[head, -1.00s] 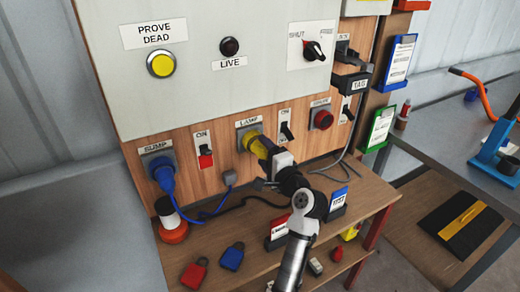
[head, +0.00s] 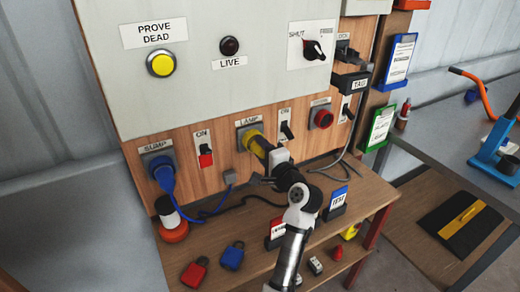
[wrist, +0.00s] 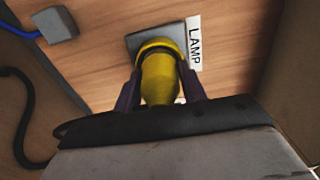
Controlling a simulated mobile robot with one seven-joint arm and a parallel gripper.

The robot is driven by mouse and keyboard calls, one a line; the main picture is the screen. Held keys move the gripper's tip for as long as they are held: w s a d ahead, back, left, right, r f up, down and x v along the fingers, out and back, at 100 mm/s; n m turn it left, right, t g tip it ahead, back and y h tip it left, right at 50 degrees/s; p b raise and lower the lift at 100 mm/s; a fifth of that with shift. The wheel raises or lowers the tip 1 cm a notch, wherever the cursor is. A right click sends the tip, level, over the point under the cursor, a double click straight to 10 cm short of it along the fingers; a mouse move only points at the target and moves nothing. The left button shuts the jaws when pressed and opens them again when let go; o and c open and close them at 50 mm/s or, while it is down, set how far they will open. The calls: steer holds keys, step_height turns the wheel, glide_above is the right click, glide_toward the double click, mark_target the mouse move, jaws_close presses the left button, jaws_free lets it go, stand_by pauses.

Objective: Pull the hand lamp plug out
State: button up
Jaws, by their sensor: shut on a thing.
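The yellow hand lamp plug (head: 259,146) sits at the grey socket labelled LAMP (head: 242,133) on the wooden panel. In the wrist view the plug (wrist: 160,80) points into the yellow collar of the socket plate (wrist: 135,42), with no clear gap between them. My gripper (head: 268,156) reaches it from the front right. In the wrist view my gripper's dark fingers (wrist: 160,92) stand on both sides of the plug body and are shut on it. The plug's rear end is hidden by my gripper.
A blue plug (head: 164,178) is in the SUMP socket at the left. A black switch (head: 286,130) is close right of the lamp socket. The shelf (head: 210,255) below holds red and blue padlocks and a tag holder (head: 336,203). A dark cable (head: 240,202) trails below.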

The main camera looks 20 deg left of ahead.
steer(key=shift+s+d, duration=0.1)
steer(key=shift+c, duration=0.2)
steer(key=shift+p+v, duration=0.3)
steer(key=shift+v, duration=2.6)
